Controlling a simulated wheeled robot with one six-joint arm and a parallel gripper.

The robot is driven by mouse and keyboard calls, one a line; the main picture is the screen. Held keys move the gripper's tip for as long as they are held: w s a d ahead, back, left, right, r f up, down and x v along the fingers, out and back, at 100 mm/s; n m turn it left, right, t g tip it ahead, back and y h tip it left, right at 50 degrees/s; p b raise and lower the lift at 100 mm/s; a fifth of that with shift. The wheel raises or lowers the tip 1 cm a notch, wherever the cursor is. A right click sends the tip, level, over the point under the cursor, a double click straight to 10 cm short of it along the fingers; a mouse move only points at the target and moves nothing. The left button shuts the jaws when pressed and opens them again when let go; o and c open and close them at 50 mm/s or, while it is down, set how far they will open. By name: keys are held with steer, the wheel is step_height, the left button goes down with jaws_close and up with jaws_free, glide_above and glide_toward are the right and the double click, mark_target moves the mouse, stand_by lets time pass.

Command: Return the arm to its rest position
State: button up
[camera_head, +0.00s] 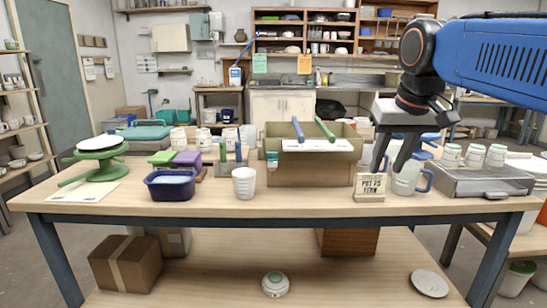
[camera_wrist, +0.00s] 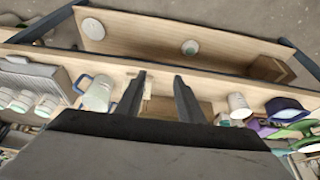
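My blue arm reaches in from the upper right in the head view. My gripper (camera_head: 393,162) hangs fingers down at the right part of the workbench (camera_head: 320,198), in front of the white jug with a blue handle (camera_head: 408,178). In the wrist view my gripper (camera_wrist: 160,80) shows two dark fingers, spread apart with nothing between them. The jug also shows in the wrist view (camera_wrist: 97,95), left of the fingers. I cannot tell whether a finger touches anything.
A small sign (camera_head: 369,187) stands just left of the jug. A tan bin (camera_head: 308,172) with two brushes across it stands mid-bench. A white cup (camera_head: 244,183) and blue tub (camera_head: 170,186) stand left. The bench's front strip is mostly clear.

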steer(key=s+d+f, duration=0.1)
steer(key=s+f, duration=0.8)
steer(key=f, duration=0.4)
steer(key=s+d+f, duration=0.2)
steer(key=s+f, duration=0.7)
steer(key=f, duration=0.4)
steer(key=shift+s+d, duration=0.2)
steer(key=shift+s, duration=0.2)
